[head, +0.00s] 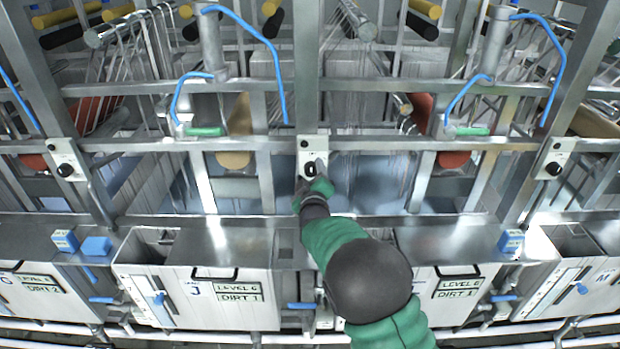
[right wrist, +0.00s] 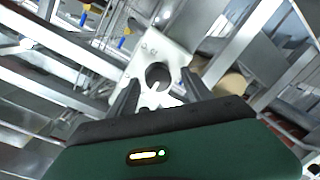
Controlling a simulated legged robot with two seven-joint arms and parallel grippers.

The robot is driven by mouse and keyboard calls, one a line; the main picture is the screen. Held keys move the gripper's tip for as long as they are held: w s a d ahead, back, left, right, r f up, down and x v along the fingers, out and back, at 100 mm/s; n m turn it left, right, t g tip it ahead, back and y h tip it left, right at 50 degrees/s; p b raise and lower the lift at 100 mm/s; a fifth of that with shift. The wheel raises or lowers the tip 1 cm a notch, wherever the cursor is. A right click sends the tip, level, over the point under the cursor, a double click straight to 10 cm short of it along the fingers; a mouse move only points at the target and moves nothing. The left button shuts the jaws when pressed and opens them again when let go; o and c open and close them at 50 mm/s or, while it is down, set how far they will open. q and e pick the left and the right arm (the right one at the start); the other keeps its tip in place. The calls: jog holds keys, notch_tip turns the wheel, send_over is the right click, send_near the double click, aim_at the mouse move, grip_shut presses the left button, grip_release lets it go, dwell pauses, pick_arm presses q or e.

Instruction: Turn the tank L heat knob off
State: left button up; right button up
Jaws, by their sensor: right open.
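A white control plate (head: 316,144) with a round black knob (head: 309,170) is mounted on the rail in the middle of the head view. In the right wrist view, the dark knob (right wrist: 157,73) sits on its plate (right wrist: 146,46), ahead of and between my two fingertips. A light pointer-like shape shows at the knob's lower edge. My right gripper (head: 314,183) is open at the knob, and it also shows in the right wrist view (right wrist: 158,88). Contact cannot be told. The tank front (head: 455,296) right of my arm has its letter hidden. My left gripper is not in view.
Similar knob plates stand at left (head: 66,160) and right (head: 553,163). Metal rails and posts frame the plate. Blue hoses (head: 262,40) hang above. Tank fronts, one marked J (head: 200,298), line the near side. Blue blocks (head: 96,246) rest on the ledge.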

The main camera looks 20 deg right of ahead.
jog(key=shift+s+a, duration=0.1)
jog(key=shift+s, duration=0.3)
jog(key=b+v, duration=0.4)
jog(key=v, duration=1.2)
